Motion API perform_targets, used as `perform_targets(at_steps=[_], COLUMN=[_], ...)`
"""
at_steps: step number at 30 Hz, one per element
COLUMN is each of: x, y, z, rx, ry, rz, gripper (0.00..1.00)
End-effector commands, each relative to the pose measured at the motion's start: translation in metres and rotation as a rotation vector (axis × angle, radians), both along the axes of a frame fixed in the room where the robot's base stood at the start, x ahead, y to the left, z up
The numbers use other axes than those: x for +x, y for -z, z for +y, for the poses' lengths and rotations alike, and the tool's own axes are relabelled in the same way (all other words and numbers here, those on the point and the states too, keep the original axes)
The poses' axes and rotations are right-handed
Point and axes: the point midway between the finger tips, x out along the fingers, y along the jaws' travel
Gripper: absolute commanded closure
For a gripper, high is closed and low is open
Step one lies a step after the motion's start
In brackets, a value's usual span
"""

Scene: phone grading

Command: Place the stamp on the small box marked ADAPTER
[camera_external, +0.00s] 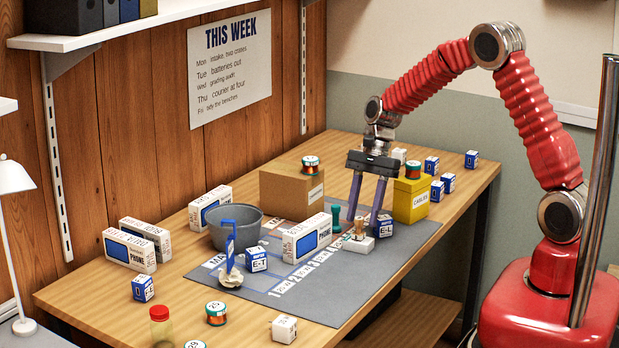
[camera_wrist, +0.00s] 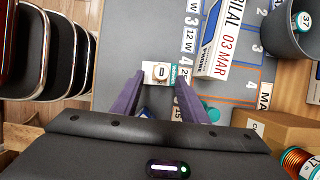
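A stamp with a wooden handle (camera_external: 359,229) stands upright on or at a low white box (camera_external: 357,245) on the grey mat. From above, the stamp (camera_wrist: 161,73) and the white box (camera_wrist: 148,67) show between my fingertips. My gripper (camera_external: 365,218) is open, pointing down, its two purple fingers apart on either side of the stamp, with gaps visible. A small blue-and-white box (camera_external: 383,227), marked E-L, stands just right of the fingers. A similar box marked E-T (camera_external: 257,259) stands on the mat further left. Their smaller lettering is hard to read.
A teal peg-like piece (camera_external: 335,218) stands left of my gripper. A phone box (camera_external: 307,238) is close by to the left. A yellow box (camera_external: 411,199) and a cardboard box (camera_external: 292,194) stand behind. A grey bucket (camera_external: 236,226) is further left. The mat's front is clear.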

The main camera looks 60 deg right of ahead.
Motion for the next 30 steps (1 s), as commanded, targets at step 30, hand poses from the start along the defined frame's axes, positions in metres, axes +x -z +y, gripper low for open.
perform_targets(at_steps=[30], x=[0.0], y=[-0.081], z=[-0.034], rx=[0.0], ry=[-0.001], rz=[0.0], gripper=[0.6])
